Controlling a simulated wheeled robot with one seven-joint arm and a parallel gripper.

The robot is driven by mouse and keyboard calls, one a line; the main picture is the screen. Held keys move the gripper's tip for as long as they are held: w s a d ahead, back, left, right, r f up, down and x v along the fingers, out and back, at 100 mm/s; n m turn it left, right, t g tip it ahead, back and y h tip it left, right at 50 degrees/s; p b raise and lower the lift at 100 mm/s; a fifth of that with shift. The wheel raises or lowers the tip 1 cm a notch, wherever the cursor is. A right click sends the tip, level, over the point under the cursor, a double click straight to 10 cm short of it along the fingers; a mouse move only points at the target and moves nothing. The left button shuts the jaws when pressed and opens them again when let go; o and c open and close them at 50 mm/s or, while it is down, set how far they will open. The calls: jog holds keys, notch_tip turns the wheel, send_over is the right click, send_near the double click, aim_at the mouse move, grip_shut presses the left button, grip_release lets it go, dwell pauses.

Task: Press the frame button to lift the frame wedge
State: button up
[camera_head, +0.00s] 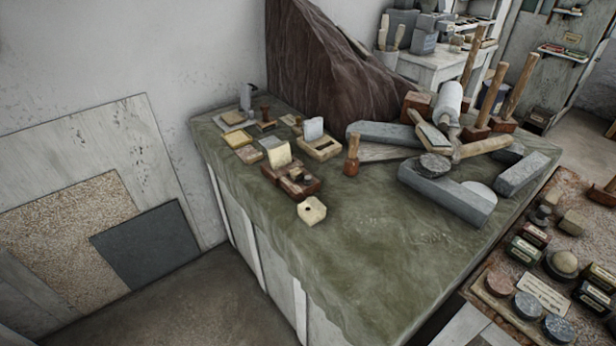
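On the green-draped workbench (350,265) stands a group of small wooden and stone pieces. A dark brown wooden frame-like piece (297,184) has an upright cream plate (279,153) at its back and small knobs on top. Behind it to the right, a lighter wooden frame-like piece (323,151) carries a grey-white upright plate (313,128). A cream block with a dark round spot (312,212) lies in front. I cannot tell which part is the frame button or the frame wedge; they are too small. My gripper is not in view.
Mallets (480,115), long grey stone bars (445,194) and a wooden peg (352,155) crowd the bench's right side. A large brown rock (325,65) rises at the back. The front of the bench is clear. A tray with jars (530,255) stands at right.

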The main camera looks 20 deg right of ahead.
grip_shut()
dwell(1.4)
